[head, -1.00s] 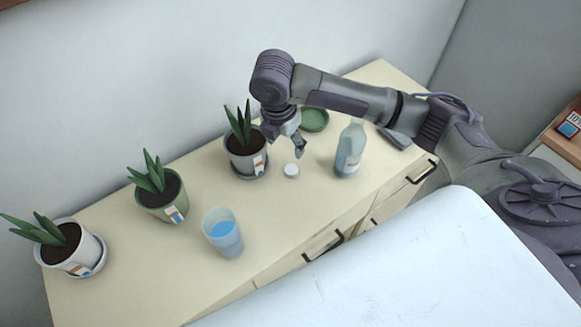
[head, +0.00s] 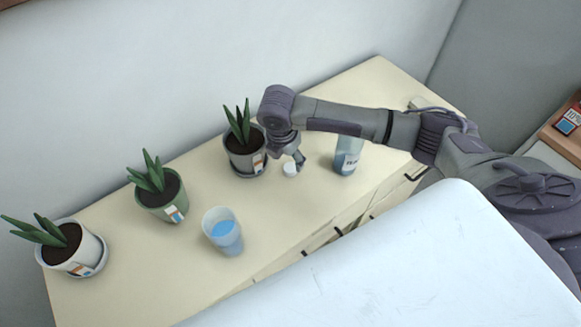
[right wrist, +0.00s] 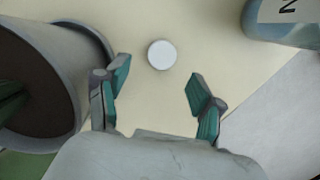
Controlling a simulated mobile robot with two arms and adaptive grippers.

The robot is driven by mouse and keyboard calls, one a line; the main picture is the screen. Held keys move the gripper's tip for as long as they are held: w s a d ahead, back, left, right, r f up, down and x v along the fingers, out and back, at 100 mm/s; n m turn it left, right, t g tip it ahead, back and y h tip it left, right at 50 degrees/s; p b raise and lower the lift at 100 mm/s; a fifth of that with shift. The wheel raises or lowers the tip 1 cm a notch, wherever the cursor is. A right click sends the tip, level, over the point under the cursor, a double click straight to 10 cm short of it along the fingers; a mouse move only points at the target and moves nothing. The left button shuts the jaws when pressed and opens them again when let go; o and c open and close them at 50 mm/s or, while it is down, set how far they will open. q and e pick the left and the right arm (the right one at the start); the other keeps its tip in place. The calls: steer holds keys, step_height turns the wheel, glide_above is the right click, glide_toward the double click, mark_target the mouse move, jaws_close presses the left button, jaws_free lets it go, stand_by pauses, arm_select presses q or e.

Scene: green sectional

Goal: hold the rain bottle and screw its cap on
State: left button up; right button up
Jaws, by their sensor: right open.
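The white cap (head: 290,169) lies on the cream cabinet top, and it also shows in the right wrist view (right wrist: 162,55). The rain bottle (head: 347,158) stands upright to the right of the cap, partly hidden behind my right arm in the head view. Its label and lower side show at the upper right in the right wrist view (right wrist: 284,14). My right gripper (head: 288,161) is just above the cap, open and empty. In the right wrist view its two fingers (right wrist: 155,85) are spread, with the cap just beyond and between them. My left gripper is not in view.
A grey potted plant (head: 243,160) stands close left of the right gripper. The cabinet top (head: 290,225) is clear in front of the cap.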

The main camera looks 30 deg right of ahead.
mark_target(291, 167)
steer(key=f, duration=0.2)
steer(key=d+f+p, duration=0.1)
steer(key=f, duration=0.2)
steer(key=shift+w+d, duration=0.1)
steer(key=shift+w, duration=0.1)
steer(key=c, duration=0.8)
